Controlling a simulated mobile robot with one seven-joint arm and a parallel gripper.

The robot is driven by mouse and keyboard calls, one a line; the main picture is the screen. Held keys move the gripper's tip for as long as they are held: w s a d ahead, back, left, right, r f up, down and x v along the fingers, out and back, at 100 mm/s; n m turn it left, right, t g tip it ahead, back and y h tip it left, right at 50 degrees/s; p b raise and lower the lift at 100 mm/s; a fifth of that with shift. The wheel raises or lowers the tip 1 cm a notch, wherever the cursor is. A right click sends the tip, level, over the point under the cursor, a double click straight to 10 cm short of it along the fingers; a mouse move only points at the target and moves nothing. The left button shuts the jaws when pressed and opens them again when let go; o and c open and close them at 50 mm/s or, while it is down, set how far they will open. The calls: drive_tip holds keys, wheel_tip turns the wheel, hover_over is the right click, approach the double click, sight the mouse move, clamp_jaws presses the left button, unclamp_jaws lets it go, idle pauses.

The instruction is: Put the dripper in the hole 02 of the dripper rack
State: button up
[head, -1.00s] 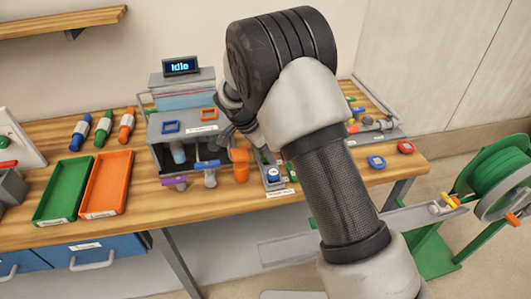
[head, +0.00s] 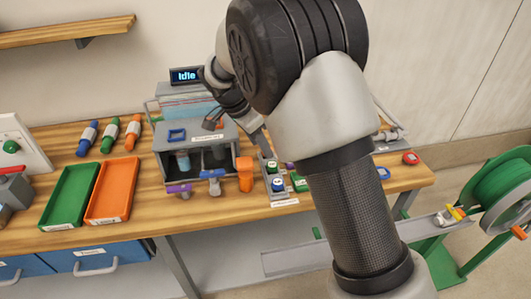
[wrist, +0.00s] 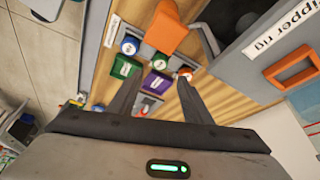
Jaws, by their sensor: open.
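The dripper rack is a narrow grey strip on the bench, right of the dripper rig. In the wrist view its label end (wrist: 110,30) is at upper left. A blue-capped (wrist: 130,45), a green-capped (wrist: 160,60) and an orange-capped dripper stand in a row along it. Hole numbers are unreadable.
The grey dripper rig (head: 195,152) stands left of the rack. Green (head: 69,194) and orange trays lie farther left. My arm hides much of the bench's right side.

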drive_tip(key=shift+v, duration=1.05)
drive_tip(key=s+d+r+n+y, duration=0.3)
drive_tip(key=s+d+r+n, duration=0.1)
drive_tip(key=s+d+r, duration=0.95)
drive_tip(key=s+d+n+t, duration=0.1)
drive_tip(key=s+d+n, duration=0.2)
drive_tip(key=s, duration=0.4)
drive_tip(key=s+d+n+t, duration=0.1)
drive_tip(key=s+d+n, duration=0.2)
drive_tip(key=s, duration=0.4)
drive_tip(key=shift+s+d+r+t, duration=0.35)
drive_tip(key=shift+d+r+t, duration=0.05)
drive_tip(key=shift+d, duration=0.35)
